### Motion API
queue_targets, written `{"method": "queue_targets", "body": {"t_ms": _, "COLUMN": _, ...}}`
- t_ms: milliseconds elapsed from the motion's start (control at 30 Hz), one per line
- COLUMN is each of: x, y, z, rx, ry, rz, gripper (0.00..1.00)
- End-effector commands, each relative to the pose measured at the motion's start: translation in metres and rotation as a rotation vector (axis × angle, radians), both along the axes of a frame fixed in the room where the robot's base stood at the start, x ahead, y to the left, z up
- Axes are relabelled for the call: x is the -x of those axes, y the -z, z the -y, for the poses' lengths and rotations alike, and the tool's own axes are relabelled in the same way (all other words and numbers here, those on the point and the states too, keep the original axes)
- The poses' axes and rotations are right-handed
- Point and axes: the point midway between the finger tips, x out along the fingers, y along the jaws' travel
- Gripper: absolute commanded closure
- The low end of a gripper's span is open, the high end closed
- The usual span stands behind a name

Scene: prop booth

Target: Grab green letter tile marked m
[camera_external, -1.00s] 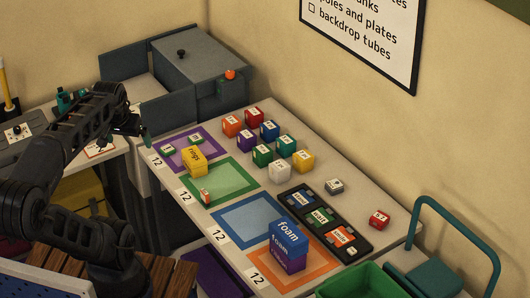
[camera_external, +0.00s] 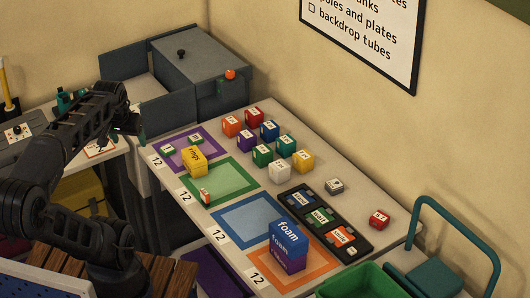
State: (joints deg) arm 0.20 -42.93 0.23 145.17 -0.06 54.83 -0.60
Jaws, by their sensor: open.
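Two small green tiles with white labels lie in the purple-bordered square at the table's far left end: one (camera_external: 168,150) near its left corner, the other (camera_external: 196,138) toward its right side. Their letters are too small to read, so I cannot tell which is marked m. My gripper (camera_external: 136,131) is open and empty, in the air to the left of the purple square and apart from both tiles. Its fingers are dark and small in this view.
A yellow box (camera_external: 194,161) stands beside the tiles at the purple square's front edge. Several coloured blocks, such as a purple one (camera_external: 246,141), stand behind. A grey cabinet (camera_external: 200,75) rises behind my gripper. The blue square (camera_external: 247,221) is mostly bare.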

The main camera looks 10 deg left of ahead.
Motion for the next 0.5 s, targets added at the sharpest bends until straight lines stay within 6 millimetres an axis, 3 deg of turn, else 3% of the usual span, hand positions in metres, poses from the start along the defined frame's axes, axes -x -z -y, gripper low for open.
{"method": "queue_targets", "body": {"t_ms": 167, "x": -0.025, "y": -0.004, "z": 0.003, "rx": 0.062, "ry": -0.082, "rz": -0.018, "gripper": 0.31}}
{"method": "queue_targets", "body": {"t_ms": 500, "x": -0.11, "y": -0.009, "z": 0.011, "rx": 0.264, "ry": -0.382, "rz": -0.077, "gripper": 0.31}}
